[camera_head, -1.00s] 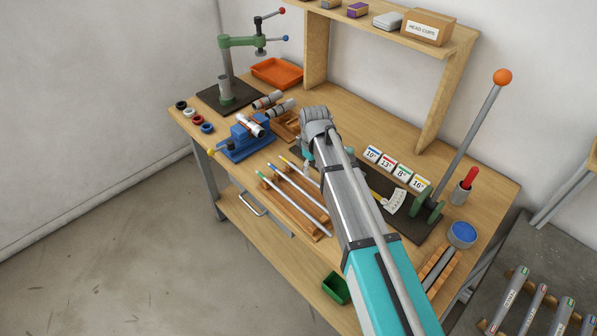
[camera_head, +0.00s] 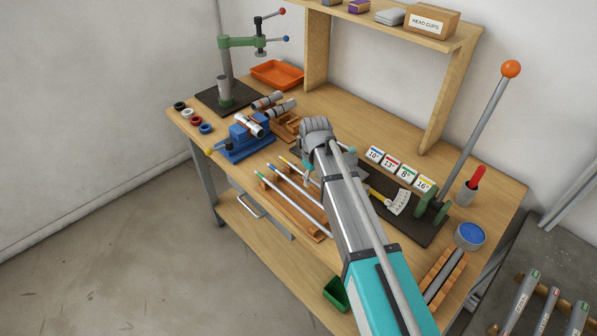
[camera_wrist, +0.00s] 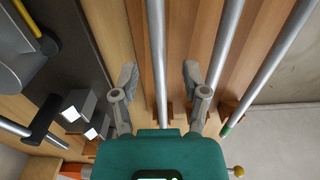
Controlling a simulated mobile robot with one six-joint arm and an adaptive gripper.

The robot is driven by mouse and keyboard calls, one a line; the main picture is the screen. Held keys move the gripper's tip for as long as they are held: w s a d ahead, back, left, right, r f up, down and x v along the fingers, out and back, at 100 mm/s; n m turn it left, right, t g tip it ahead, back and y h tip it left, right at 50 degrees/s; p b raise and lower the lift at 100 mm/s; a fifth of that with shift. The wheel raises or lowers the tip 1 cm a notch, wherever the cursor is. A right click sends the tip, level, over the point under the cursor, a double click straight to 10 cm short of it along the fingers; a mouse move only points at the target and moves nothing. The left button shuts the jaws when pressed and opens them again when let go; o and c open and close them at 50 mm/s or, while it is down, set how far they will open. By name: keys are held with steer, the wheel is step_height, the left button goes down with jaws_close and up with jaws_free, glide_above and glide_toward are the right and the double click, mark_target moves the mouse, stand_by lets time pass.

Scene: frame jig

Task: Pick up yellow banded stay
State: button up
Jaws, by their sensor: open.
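The yellow banded stay (camera_head: 289,163) lies in a wooden rack (camera_head: 318,237) on the bench, the rearmost of three grey rods. Its yellow end shows in the head view; part of it is hidden behind my arm. In the wrist view, the rod (camera_wrist: 157,50) nearest the dark plate runs between my open fingers; its band is hidden there. My gripper (camera_wrist: 160,76) is open and empty above this rod, with a finger on each side. Whether the fingers touch it, I cannot tell. The blue banded (camera_head: 284,180) and green banded (camera_head: 289,204) rods lie beside it.
A blue vise (camera_head: 246,140) stands left of the rack. A dark plate with a lever fixture (camera_head: 432,207) and a yellow pointer is to the right. A green bin (camera_head: 336,293) is at the front edge. Number cards (camera_head: 391,164) stand behind.

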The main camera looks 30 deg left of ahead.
steer(key=shift+c, duration=0.3)
jaws_close()
steer(key=shift+r, duration=0.1)
stand_by(0.4)
step_height(320, 180, up, 2)
steer(key=p, duration=0.2)
steer(key=shift+r+p, duration=0.25)
steer(key=shift+p, duration=0.1)
steer(key=s+a+r+p, duration=0.3)
steer(key=s+r+p, duration=0.7)
steer(key=s, duration=0.3)
steer(key=shift+s+a+r, duration=0.2)
steer(key=shift+s, duration=0.1)
